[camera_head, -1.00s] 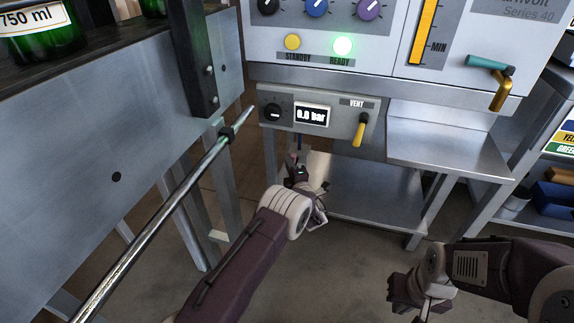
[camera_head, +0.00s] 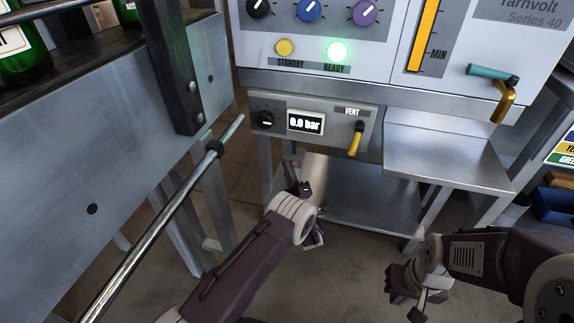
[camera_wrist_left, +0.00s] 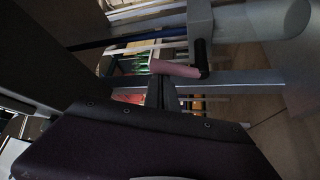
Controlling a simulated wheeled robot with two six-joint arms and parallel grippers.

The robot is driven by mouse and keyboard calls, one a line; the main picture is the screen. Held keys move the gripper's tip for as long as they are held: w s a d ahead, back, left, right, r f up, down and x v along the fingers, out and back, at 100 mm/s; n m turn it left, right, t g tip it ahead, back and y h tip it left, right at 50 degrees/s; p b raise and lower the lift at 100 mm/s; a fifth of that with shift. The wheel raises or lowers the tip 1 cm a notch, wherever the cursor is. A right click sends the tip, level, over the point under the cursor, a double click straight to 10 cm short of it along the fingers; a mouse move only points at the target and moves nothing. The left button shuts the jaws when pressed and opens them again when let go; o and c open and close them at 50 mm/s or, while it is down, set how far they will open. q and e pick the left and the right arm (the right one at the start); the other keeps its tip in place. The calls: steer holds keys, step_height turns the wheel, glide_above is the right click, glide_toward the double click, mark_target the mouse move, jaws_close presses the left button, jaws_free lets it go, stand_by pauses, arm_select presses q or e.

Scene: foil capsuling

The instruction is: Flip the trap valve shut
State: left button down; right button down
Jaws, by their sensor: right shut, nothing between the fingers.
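In the left wrist view a lever with a pink-red grip (camera_wrist_left: 175,69) and a black crank end hangs below a grey fitting. It looks like the trap valve's handle. My left gripper (camera_wrist_left: 162,92) shows there as dark, narrow fingers close to the grip; I cannot tell if they touch it or how far apart they are. In the head view my left gripper (camera_head: 304,188) is below the gauge panel, small and partly hidden by its own wrist. The valve is not clear in that view. My right gripper (camera_head: 420,304) is shut and empty at the lower right.
The gauge panel (camera_head: 345,130) reads 0.0 bar and has a yellow VENT lever (camera_head: 356,140). A steel side shelf (camera_head: 445,160) is at its right. A metal rod (camera_head: 160,225) slopes along the left bench (camera_head: 60,140). A lower shelf (camera_head: 370,200) stands behind my left gripper.

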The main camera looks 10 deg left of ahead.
arm_select(q)
steer(key=d+f+b, duration=0.2)
steer(key=d+f, duration=0.2)
steer(key=shift+f+m+b, duration=0.2)
steer(key=shift+m+b, duration=0.1)
steer(key=shift+b, duration=0.1)
stand_by(0.4)
steer(key=shift+s+d+f, duration=0.15)
steer(key=shift+s+f, duration=0.1)
steer(key=shift+f, duration=0.2)
stand_by(0.3)
step_height(320, 180, up, 6)
steer(key=p, duration=0.5)
steer(key=s+f+p, duration=0.2)
steer(key=s+f, duration=0.4)
steer(key=s, duration=0.3)
steer(key=shift+a+f, duration=0.3)
steer(key=shift+s, duration=0.1)
